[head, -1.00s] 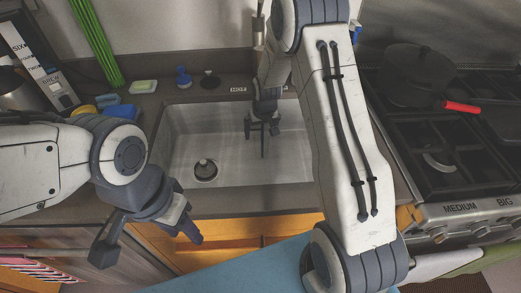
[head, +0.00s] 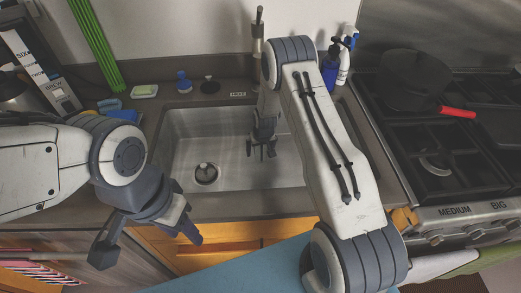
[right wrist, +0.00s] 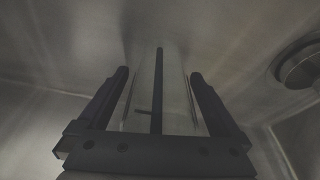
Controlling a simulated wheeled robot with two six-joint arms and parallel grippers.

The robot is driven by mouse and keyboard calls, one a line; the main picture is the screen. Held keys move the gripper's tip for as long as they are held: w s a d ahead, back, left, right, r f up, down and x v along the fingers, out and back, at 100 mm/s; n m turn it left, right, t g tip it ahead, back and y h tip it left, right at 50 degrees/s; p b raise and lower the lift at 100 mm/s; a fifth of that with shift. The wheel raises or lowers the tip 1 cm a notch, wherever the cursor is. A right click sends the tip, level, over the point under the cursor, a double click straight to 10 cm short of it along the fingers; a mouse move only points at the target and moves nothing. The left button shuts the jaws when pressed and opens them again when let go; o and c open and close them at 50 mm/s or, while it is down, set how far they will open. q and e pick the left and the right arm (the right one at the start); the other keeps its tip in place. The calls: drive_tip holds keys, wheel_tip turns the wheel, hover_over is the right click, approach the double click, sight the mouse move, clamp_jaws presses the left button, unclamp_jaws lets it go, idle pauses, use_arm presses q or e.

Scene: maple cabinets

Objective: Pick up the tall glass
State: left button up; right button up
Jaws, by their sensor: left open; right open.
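A faint see-through upright shape, seemingly the tall glass (right wrist: 177,105), shows between the fingers of my right gripper (right wrist: 159,73) in the right wrist view. Its outline is pale and hard to make out, and I cannot tell whether the fingers touch it. My right gripper (head: 262,150) is open and reaches down into the sink in the head view, where I cannot make out the glass behind it. My left gripper (head: 147,246) is open and empty, in front of the cabinet at lower left.
The steel sink (head: 185,150) has a drain (head: 207,173) left of my right gripper. The faucet (head: 258,35) stands behind it. Bottles (head: 338,62) stand at the back right. A stove with a dark pan (head: 415,80) is at right. A sponge (head: 144,91) lies on the back left counter.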

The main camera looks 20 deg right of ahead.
drive_tip(key=shift+c, duration=0.3)
drive_tip(key=shift+r, duration=0.1)
clamp_jaws()
